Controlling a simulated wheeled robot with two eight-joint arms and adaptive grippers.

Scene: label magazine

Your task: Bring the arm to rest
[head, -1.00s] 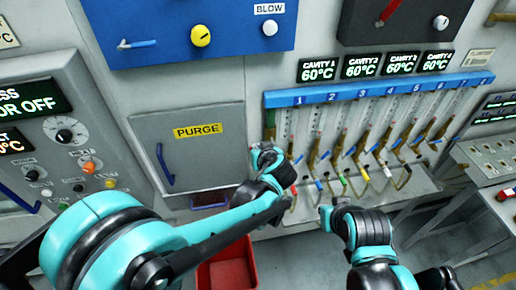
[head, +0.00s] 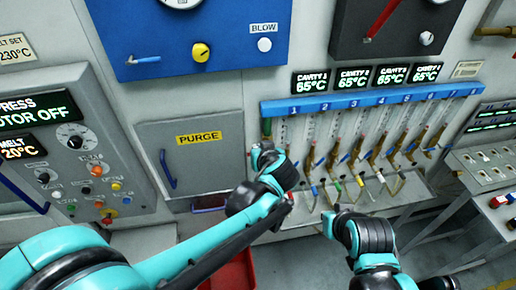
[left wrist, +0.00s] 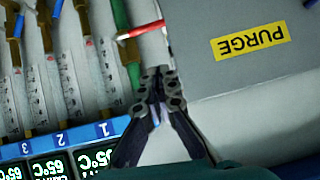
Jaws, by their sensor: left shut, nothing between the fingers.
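My left gripper (left wrist: 160,82) is shut and empty in the left wrist view. Its fingertips are close together in front of the grey wall, between the numbered tube bank and the purge door. In the head view my left arm is folded in front of the lower right of the purge door (head: 190,160); its links hide the fingers there. A red-handled lever (left wrist: 140,30) shows just beyond the fingertips; I cannot tell whether they touch it. My right arm shows at the lower right of the head view, but I make out no right gripper.
The tube bank's blue rail (head: 375,100) runs right of the door, with several brass valves and coloured levers below. Cavity displays (head: 352,80) above read 65°C. A control panel (head: 80,170) stands left. A red bin (head: 236,272) is on the floor, partly behind my left arm.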

